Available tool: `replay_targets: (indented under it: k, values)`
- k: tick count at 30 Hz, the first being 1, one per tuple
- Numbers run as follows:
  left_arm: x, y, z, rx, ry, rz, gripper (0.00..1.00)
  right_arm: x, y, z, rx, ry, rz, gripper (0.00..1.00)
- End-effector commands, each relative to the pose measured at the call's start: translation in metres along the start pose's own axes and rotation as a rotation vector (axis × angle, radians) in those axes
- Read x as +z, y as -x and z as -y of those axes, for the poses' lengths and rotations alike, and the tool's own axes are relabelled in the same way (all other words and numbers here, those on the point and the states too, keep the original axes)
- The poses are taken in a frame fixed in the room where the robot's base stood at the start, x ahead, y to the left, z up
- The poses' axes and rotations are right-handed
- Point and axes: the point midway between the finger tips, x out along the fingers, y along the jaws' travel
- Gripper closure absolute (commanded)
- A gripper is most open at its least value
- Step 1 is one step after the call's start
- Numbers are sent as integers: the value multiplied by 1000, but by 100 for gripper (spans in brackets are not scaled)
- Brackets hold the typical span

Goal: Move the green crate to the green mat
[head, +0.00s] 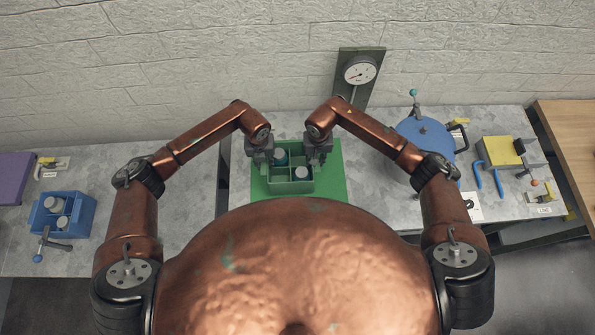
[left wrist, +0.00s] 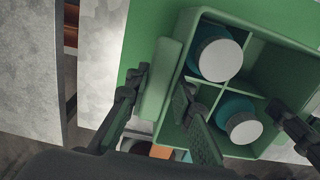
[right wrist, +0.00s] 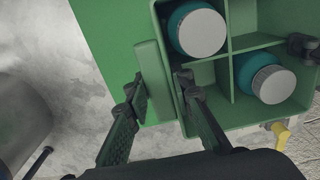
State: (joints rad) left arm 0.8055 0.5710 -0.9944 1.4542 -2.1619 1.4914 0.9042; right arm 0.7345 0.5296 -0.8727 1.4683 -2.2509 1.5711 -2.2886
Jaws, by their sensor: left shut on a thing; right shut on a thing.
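The green crate (head: 290,187) is divided into compartments and holds two teal bottles with pale lids, one at the back left (head: 281,158) and one at the front right (head: 302,173). It lies within the outline of the green mat (head: 331,187), left of its middle; I cannot tell whether it rests on it. My left gripper (head: 263,157) is shut on the crate's left side ledge (left wrist: 160,80). My right gripper (head: 318,156) is shut on the right side ledge (right wrist: 152,82). Both bottles also show in the right wrist view (right wrist: 198,32).
A blue crate with bottles (head: 62,212) and a purple mat (head: 14,177) are on the left. A gauge (head: 360,71) stands behind the mat. A blue round vessel (head: 424,143) and a yellow box (head: 502,151) are on the right.

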Motion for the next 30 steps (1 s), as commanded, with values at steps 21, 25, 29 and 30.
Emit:
replay_targets:
  k: [21,25,29,30]
  values:
    - [0,-24,-2,5,2,-1,63,0,-23,-2,4,-2,1,63]
    - [0,-23,-2,3,1,-1,61,0,-23,-1,3,-1,1,61]
    - [0,-23,-1,2,1,0,61,0,-23,-1,2,-1,1,61]
    - [0,-22,-1,2,0,0,61,0,-23,-1,1,-1,1,61]
